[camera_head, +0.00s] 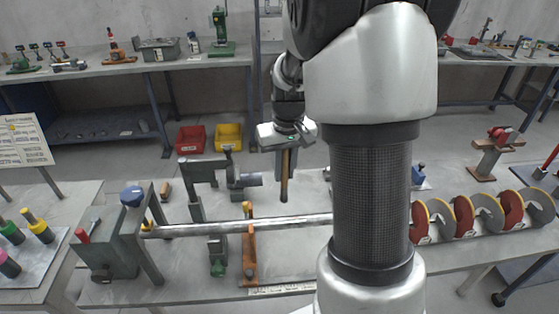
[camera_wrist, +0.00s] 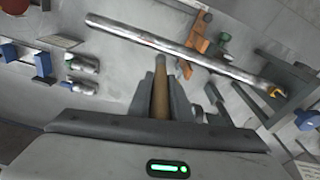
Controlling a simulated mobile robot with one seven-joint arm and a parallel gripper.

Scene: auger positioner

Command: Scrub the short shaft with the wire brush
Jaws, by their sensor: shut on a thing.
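My gripper (camera_head: 287,148) is shut on a brown wooden handle (camera_head: 284,178), probably the wire brush's; no bristles show. The handle hangs roughly upright above the bench, behind the long steel shaft (camera_head: 240,226) and apart from it. In the wrist view the handle (camera_wrist: 160,92) sits between the two dark fingers (camera_wrist: 162,98), and the steel shaft (camera_wrist: 185,53) crosses beyond its tip. Short metal cylinders (camera_wrist: 83,64) lie to the left in the wrist view. I cannot tell for sure which piece is the short shaft.
A grey stand with a blue knob (camera_head: 132,196) carries the shaft's left end. An orange support (camera_head: 248,250) and a grey bracket (camera_head: 196,172) stand near the shaft. Red-and-grey auger discs (camera_head: 465,216) are at right. My arm hides the bench between.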

